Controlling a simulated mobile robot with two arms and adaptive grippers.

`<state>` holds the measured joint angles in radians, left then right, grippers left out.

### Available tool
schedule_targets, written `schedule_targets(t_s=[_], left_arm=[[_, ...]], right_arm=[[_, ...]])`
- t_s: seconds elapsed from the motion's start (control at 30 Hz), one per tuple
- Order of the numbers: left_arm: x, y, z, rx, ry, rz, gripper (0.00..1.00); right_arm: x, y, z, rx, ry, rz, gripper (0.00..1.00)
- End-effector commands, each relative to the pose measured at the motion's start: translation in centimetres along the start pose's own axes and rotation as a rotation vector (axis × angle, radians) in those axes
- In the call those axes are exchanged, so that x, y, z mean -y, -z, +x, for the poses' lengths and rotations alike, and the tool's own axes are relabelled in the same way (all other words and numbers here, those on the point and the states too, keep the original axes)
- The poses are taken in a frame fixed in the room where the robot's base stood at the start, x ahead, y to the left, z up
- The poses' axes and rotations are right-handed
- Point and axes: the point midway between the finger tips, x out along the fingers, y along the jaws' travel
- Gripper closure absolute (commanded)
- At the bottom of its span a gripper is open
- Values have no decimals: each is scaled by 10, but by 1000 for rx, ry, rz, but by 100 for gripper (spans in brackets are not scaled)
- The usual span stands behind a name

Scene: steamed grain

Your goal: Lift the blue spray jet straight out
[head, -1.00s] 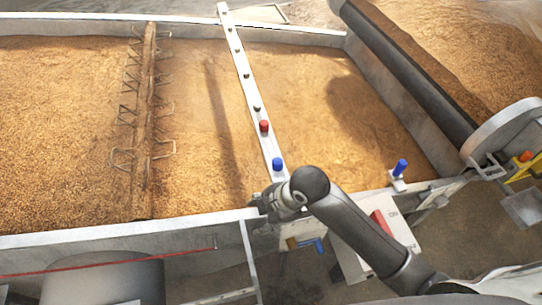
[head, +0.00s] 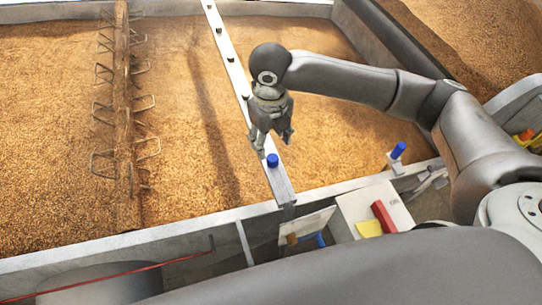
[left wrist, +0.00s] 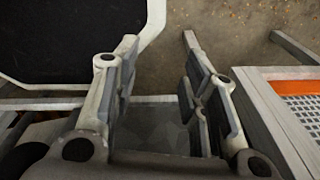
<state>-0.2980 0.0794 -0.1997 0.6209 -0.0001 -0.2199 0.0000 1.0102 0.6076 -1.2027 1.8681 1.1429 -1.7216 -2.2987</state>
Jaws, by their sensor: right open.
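A blue spray jet (head: 272,160) stands upright on the near end of the pale bar (head: 278,185) that crosses the grain bed. I cannot tell whether a fingertip touches the jet. A second blue piece (head: 398,150) stands slightly tilted in a small bracket on the near rim at right. My left gripper (left wrist: 158,70) shows only in the left wrist view, with its fingers apart and empty.
A wooden beam with metal loops (head: 122,100) crosses the grain at left. The trough's near wall (head: 130,245) runs along the front. A pale box with a red part (head: 383,215) stands outside it. An orange-edged panel (left wrist: 290,85) lies right of my left gripper.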

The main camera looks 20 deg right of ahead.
Motion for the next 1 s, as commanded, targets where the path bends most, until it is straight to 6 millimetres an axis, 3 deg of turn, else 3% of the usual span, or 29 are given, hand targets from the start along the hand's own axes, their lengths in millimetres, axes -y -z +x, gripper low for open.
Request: schedule_targets(t_s=[0.2, 0.47, 0.7, 1.0], left_arm=[[0, -6, -4, 10, 0, 0, 60], [0, -6, -9, 10, 0, 1, 60], [0, -3, -15, 7, 0, 1, 60], [1, 1, -15, 1, 1, 1, 60]], right_arm=[[0, 1, 35, -3, -1, 4, 46], [4, 0, 56, -3, 0, 5, 46], [7, -2, 91, -2, -1, 3, 46], [8, -3, 97, 3, 0, 2, 46]])
